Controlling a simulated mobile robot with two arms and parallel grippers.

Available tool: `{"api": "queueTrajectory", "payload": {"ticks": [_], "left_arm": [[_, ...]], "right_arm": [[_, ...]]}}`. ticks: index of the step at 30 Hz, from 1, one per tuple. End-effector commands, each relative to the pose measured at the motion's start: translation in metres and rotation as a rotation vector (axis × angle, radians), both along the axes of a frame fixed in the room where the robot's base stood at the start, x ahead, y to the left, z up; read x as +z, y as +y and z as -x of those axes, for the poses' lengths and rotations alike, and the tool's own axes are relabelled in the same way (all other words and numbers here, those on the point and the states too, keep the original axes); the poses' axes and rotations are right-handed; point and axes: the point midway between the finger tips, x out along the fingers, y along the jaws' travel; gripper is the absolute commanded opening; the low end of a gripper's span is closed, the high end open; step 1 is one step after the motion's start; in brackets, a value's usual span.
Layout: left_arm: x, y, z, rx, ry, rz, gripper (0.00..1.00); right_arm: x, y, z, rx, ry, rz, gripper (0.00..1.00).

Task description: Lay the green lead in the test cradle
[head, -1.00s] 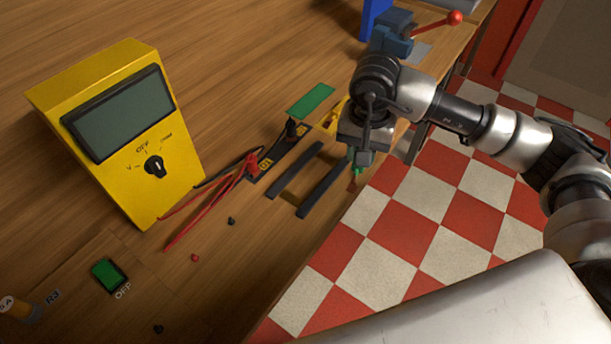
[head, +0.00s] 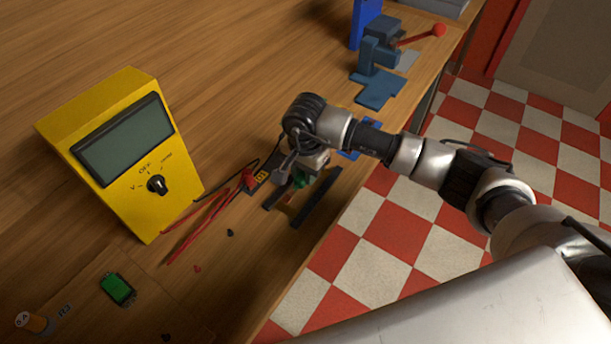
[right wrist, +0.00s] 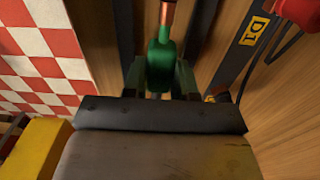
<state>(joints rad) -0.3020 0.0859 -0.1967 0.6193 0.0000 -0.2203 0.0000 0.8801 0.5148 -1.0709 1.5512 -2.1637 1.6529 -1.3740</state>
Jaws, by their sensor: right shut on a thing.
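My right gripper (head: 300,178) is shut on the green lead (right wrist: 160,62), a green sleeve with a copper tip pointing up in the right wrist view. The green also shows under the gripper in the head view. Two dark parallel rails (head: 318,198) lie on the bench; they look like the test cradle, though no label confirms it. In the right wrist view the lead is between the rails (right wrist: 201,30). I cannot tell whether it touches them or the bench. My left gripper is not in view.
A yellow meter (head: 135,150) stands at the left, with red leads (head: 205,222) in front. A dark strip marked D1 (right wrist: 252,32) lies beside the rails. A blue press (head: 378,75) with a red-knobbed lever stands farther back. The bench edge is close on the right.

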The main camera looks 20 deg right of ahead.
Motion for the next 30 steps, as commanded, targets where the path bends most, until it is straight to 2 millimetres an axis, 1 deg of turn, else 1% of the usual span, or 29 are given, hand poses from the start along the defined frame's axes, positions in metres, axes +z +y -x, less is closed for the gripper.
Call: {"api": "queueTrajectory", "payload": {"ticks": [1, 3, 6, 14, 17, 18, 20, 27, 30], "left_arm": [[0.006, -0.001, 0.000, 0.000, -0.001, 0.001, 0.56], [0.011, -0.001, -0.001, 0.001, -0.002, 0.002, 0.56], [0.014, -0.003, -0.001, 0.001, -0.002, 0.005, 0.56], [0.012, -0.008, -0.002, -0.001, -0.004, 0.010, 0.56], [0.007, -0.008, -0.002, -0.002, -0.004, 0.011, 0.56], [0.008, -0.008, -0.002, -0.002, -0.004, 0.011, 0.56], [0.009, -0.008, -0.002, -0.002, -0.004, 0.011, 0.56], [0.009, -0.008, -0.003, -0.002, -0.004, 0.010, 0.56], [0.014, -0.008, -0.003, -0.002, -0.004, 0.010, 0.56]], "right_arm": [[-0.006, 0.000, 0.001, -0.002, 0.007, 0.001, 0.03], [-0.016, 0.000, 0.002, -0.001, 0.007, 0.001, 0.03], [-0.028, 0.000, 0.001, 0.000, 0.004, 0.001, 0.03], [-0.032, -0.001, 0.000, 0.002, 0.001, 0.001, 0.03], [-0.035, -0.001, 0.000, 0.001, 0.000, 0.001, 0.03], [-0.034, -0.001, 0.000, 0.001, 0.000, 0.001, 0.30], [-0.034, -0.001, 0.000, 0.001, 0.001, 0.001, 0.38], [-0.033, -0.001, 0.000, 0.001, 0.001, 0.001, 0.38], [-0.029, -0.001, 0.001, 0.001, 0.002, 0.001, 0.38]]}}
